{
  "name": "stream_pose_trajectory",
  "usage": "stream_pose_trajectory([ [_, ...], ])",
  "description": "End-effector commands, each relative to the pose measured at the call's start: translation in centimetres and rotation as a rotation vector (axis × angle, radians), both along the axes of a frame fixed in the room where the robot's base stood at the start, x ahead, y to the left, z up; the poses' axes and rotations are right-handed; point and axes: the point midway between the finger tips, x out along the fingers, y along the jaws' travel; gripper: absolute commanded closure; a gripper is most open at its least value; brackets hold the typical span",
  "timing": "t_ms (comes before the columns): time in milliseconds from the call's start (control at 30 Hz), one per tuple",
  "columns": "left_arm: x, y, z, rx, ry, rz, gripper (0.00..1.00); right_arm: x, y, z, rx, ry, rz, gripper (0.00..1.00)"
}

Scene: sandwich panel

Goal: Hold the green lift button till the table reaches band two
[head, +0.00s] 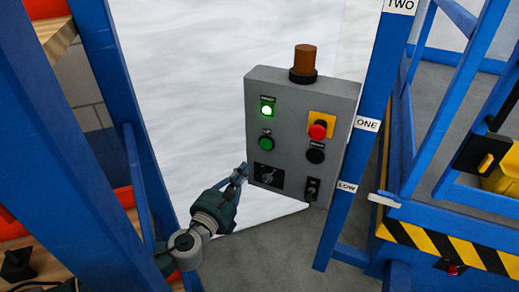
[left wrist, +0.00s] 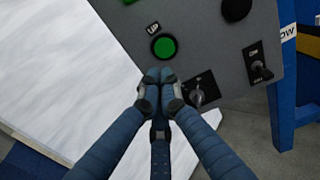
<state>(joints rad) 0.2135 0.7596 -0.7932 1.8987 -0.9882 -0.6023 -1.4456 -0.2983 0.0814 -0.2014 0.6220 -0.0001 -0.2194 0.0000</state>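The grey control panel (head: 297,160) stands upright in the middle of the head view. Its green button (head: 266,143), labelled UP, sits at the left below a lit green lamp (head: 267,108). My left gripper (head: 242,169) is just below and left of that button at the panel's lower left edge. In the left wrist view its fingertips (left wrist: 160,76) are together and empty, just below the green button (left wrist: 164,46), apart from it. The blue table (head: 455,217) is at the right; its white pointer (head: 384,199) is near the LOW label (head: 347,187). My right gripper is not visible.
The blue post carries ONE (head: 367,124) and TWO (head: 400,5) labels above LOW. The panel also has a red button (head: 318,130), a black button (head: 315,152), a rotary switch (head: 267,175), a toggle (head: 312,189) and an amber beacon (head: 304,62) on top.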

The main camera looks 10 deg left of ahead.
Motion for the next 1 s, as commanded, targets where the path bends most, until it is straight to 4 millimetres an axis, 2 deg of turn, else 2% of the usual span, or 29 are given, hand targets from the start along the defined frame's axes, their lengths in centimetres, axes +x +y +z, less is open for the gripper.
stream_pose_trajectory([
  [33,1.2,-0.2,0.0,-0.001,-0.004,0.001,1.0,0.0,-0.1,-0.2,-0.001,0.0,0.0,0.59],
  [300,6.9,-1.4,-0.2,-0.001,-0.003,0.0,1.0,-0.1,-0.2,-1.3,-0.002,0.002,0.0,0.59],
  [500,9.8,-2.0,-0.3,0.0,-0.002,-0.001,1.0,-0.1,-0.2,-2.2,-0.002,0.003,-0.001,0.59],
  [700,11.0,-2.2,-0.3,-0.001,0.0,0.0,1.0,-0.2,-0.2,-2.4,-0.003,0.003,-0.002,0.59],
  [1000,11.1,-2.2,-0.2,-0.001,0.0,-0.001,1.0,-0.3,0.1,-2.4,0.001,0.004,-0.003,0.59],
])
